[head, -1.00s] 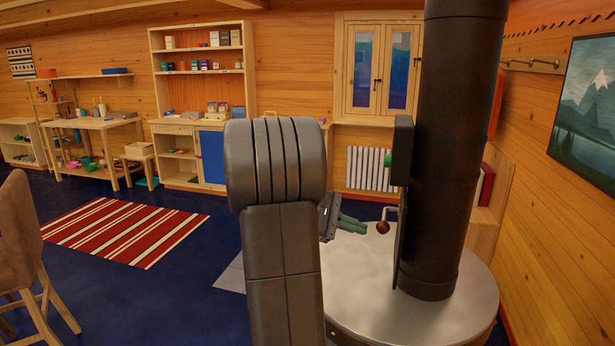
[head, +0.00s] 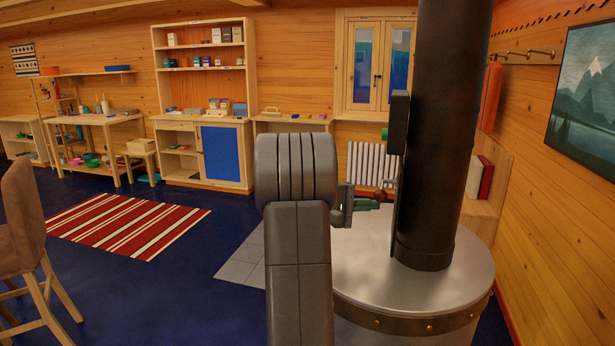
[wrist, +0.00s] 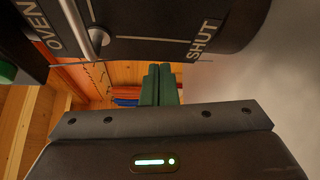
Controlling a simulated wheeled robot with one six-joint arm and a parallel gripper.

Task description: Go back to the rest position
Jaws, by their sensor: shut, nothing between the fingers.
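A dark plate with the words OVEN and SHUT (wrist: 203,38) and a metal lever (wrist: 98,36) fill the top of the wrist view, close to the fingers.
The round grey stove top (head: 400,285) and the black pipe (head: 440,150) stand close on the right. A wooden wall is beyond them. A chair (head: 25,225) is at the left. Blue floor (head: 190,280) lies open around the striped rug (head: 130,225).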

